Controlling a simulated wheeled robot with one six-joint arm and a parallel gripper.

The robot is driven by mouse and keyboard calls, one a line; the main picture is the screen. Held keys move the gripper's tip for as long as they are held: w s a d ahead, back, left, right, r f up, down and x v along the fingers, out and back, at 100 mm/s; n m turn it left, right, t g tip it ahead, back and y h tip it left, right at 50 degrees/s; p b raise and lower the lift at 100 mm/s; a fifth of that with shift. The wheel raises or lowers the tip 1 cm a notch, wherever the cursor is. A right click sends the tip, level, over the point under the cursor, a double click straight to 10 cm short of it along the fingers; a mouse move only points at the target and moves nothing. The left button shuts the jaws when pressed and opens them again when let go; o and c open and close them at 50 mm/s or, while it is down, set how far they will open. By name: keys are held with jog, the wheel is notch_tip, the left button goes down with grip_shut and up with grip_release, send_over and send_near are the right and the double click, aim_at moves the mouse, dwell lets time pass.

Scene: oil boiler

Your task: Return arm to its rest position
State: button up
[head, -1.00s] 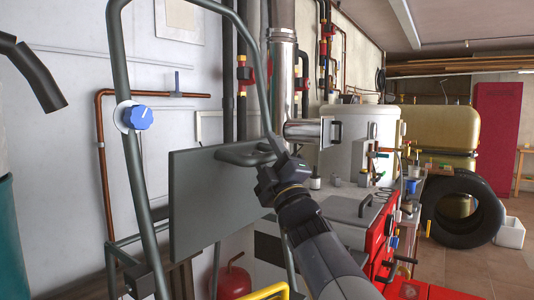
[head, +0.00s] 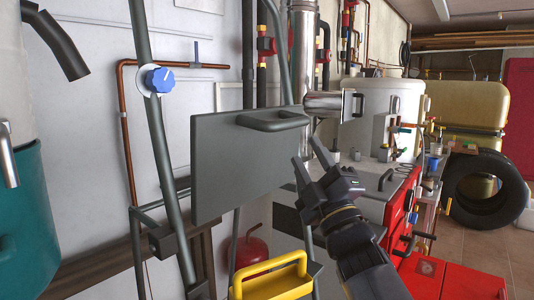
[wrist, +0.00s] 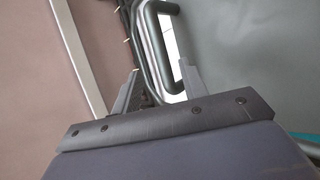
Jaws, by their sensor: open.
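My gripper (head: 309,166) is open and empty in the head view, its two dark fingers pointing up and to the left. I cannot tell the exact distance from the fingers to the handle.
Grey metal tubes (head: 160,140) stand at left, near a blue knob (head: 160,80). A yellow frame (head: 270,277) is low in front, with a red extinguisher (head: 249,250) behind it. Red cabinets (head: 440,275) and a tyre (head: 484,188) are at right. Floor is bare near the tyre.

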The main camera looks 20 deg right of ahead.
aim_at(287, 117)
jog(key=shift+w, duration=0.1)
jog(key=p+x, duration=0.2)
jog(key=x, duration=0.9)
jog(key=shift+r, duration=0.1)
